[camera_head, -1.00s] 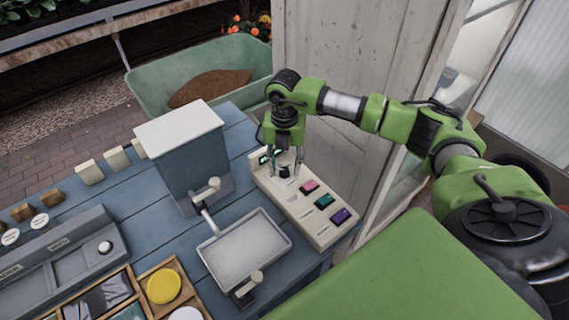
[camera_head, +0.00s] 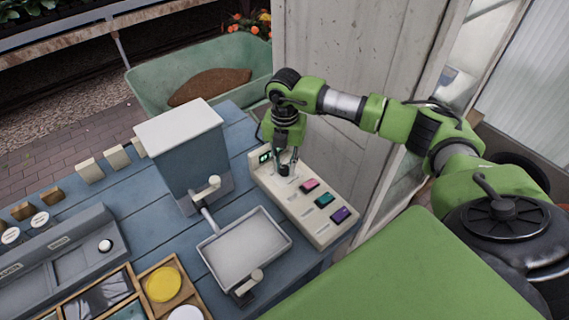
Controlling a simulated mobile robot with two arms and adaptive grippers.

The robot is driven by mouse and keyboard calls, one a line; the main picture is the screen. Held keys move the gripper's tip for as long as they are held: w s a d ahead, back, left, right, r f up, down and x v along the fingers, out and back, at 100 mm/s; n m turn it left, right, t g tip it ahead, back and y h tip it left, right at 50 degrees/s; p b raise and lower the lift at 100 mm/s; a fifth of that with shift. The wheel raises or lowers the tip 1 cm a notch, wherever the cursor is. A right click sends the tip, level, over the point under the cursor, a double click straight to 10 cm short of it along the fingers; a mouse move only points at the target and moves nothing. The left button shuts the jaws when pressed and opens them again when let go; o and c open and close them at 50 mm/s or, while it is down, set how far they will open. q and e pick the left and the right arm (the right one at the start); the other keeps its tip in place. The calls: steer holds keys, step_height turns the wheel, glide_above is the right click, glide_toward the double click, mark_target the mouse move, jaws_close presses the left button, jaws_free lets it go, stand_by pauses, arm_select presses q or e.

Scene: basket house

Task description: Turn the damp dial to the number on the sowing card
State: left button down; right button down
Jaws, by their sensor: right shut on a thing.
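A cream control panel (camera_head: 323,233) lies along the right edge of the blue table. It has a small green-lit display (camera_head: 265,157) at its far end, with digits too small to read surely. A dark dial (camera_head: 285,170) sits beside the display, partly hidden by my gripper. My right gripper (camera_head: 287,163) points down over the panel and is shut on the dial. Pink, teal and purple keys run along the panel towards the near end. I cannot make out a sowing card. My left gripper is not in view.
A blue-grey box with a white lid (camera_head: 180,125) stands left of the panel. A grey tray (camera_head: 243,250) with handles lies in front of it. A wooden organiser with a yellow disc (camera_head: 163,284) is at the lower left. A green wheelbarrow (camera_head: 150,85) stands behind the table.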

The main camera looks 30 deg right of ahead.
mark_target(284, 167)
steer(key=m, duration=0.3)
steer(key=shift+m, duration=0.3)
steer(key=m, duration=0.3)
steer(key=shift+m+p, duration=0.3)
steer(key=m, duration=0.3)
steer(key=shift+r+m+p, duration=0.1)
steer(key=shift+m+p, duration=0.2)
steer(key=shift+p, duration=0.05)
steer(key=shift+m+p, duration=0.35)
steer(key=shift+m, duration=1.55)
steer(key=c, duration=1.8)
jaws_free()
step_height(284, 167, up, 12)
steer(key=shift+f, duration=0.1)
